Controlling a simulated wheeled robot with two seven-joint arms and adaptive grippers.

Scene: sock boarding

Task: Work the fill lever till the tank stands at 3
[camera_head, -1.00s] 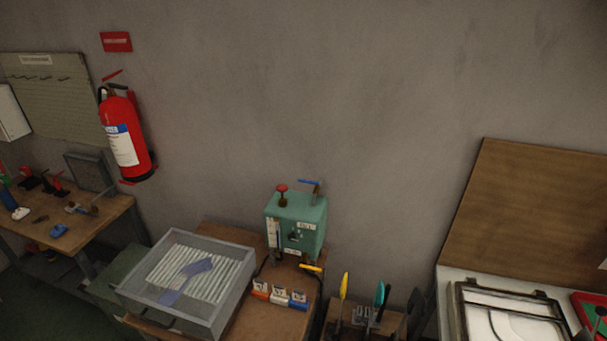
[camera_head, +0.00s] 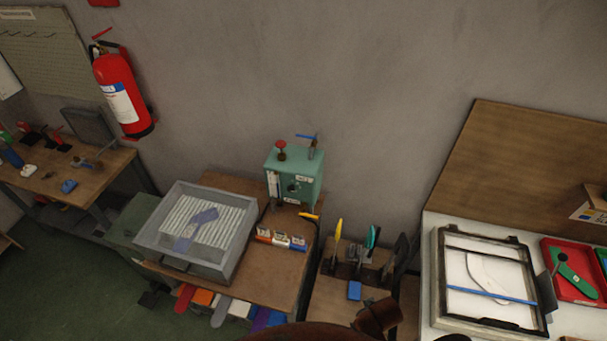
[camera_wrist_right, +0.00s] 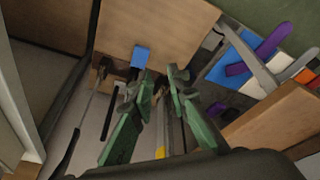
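The green tank unit (camera_head: 293,178) stands at the back of the wooden bench against the wall. A blue-handled lever (camera_head: 306,137) and a red knob (camera_head: 281,144) stand on its top. A pale upright gauge strip (camera_head: 273,186) is on its front left; its level and marks are too small to read. A yellow handle (camera_head: 309,216) sticks out low at its front right. My right gripper (camera_wrist_right: 159,78) shows green fingers with a gap between the tips and nothing held, in the right wrist view. It is away from the tank, which that view does not show. My left gripper is not in view.
A grey framed tray (camera_head: 160,238) with a ribbed insert stands left of the tank. Small orange and white blocks (camera_head: 280,240) sit before the tank. A tool stand (camera_head: 357,258) is to the right. A white table with a black frame (camera_head: 440,290) stands further right.

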